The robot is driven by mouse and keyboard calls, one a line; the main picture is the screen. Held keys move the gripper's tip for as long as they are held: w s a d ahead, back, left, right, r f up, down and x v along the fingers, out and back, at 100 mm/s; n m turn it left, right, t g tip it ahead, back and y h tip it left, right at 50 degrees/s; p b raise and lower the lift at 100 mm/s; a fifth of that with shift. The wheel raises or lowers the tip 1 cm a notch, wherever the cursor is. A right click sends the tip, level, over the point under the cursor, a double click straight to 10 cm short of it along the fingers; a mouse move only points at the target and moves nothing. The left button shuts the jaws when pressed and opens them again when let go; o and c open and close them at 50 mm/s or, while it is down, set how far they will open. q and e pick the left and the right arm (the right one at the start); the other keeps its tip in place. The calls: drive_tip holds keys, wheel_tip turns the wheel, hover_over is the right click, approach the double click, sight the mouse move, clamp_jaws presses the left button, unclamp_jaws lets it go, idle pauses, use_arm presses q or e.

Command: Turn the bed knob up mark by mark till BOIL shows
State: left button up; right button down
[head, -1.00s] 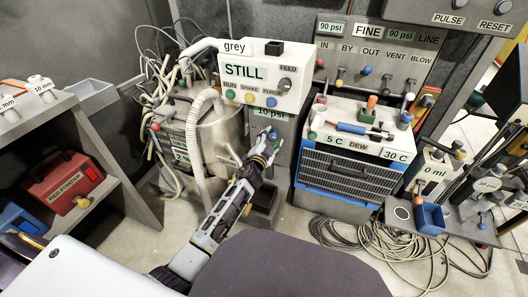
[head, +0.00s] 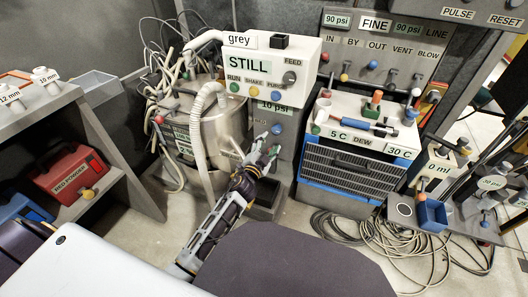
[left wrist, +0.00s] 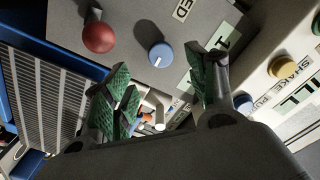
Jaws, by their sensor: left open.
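The blue bed knob (head: 276,129) with a white pointer line is on the grey front below the white control box (head: 310,67). In the left wrist view the knob (left wrist: 160,55) is beside a partly cut-off label ending in "ED". The green display (head: 248,65) on the box reads STILL. My left gripper (head: 268,153) is just below and in front of the knob. In the left wrist view its green-padded fingers (left wrist: 165,82) are spread and empty, with the knob beyond them, apart from both. My right gripper is out of view.
A red ball-shaped knob (left wrist: 98,38) is near the bed knob. A ribbed hose (head: 199,145) and steel vessel (head: 225,138) stand left of my gripper. A blue-framed grilled unit (head: 352,172) stands right. Coiled cables (head: 375,235) lie on the floor.

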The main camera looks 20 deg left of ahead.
use_arm(q)
drive_tip(key=shift+s, duration=1.8)
drive_tip(key=shift+a, duration=0.15)
